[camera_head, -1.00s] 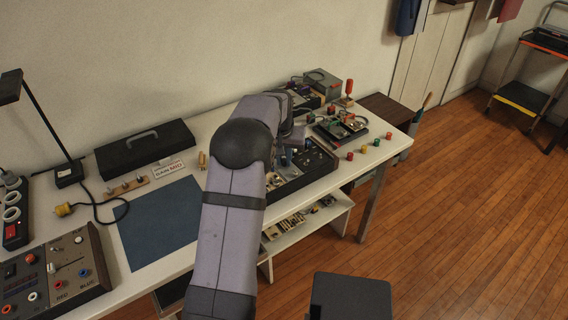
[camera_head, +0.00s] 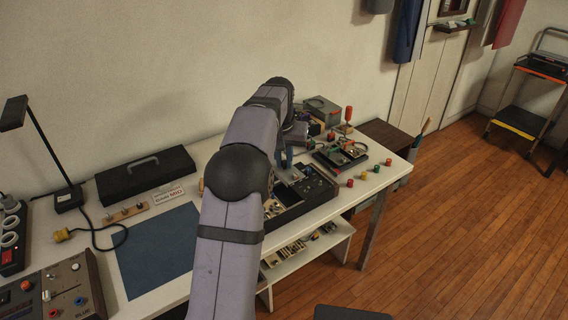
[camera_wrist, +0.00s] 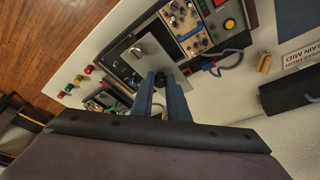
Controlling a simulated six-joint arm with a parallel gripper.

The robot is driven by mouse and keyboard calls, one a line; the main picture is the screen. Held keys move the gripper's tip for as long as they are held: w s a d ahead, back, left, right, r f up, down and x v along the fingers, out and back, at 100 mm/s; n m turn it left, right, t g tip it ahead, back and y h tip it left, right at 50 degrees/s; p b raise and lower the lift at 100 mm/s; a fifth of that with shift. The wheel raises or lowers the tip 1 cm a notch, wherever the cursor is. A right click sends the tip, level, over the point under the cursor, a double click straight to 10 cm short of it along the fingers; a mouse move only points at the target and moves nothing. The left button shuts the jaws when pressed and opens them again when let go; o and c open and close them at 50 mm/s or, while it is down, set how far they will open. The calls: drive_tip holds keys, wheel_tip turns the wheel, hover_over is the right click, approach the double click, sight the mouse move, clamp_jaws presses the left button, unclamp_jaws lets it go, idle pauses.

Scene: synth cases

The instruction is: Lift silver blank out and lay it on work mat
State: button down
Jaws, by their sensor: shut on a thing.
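The silver blank (camera_wrist: 135,50) is a flat bright plate with a dark spot, in front of my fingertips in the wrist view. My gripper (camera_wrist: 162,80) has blue fingers and is shut on the blank at its near edge. In the head view my gripper (camera_head: 284,163) is over the dark module case (camera_head: 287,217), partly behind my arm. I cannot tell whether the blank is clear of the case. The blue work mat (camera_head: 157,252) lies flat on the bench to the left, bare where visible, its right side hidden by my arm.
A black toolbox (camera_head: 145,174), a label card (camera_head: 168,196) and a wooden strip with knobs (camera_head: 124,212) stand behind the mat. A grey console (camera_head: 62,290) is at left. Several coloured buttons (camera_head: 363,174) and a small open device (camera_head: 340,155) are right of the case.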

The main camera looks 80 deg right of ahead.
sight(284, 163)
drive_tip(key=shift+r, duration=0.25)
drive_tip(key=shift+r+p, duration=1.45)
drive_tip(key=shift+p, duration=0.5)
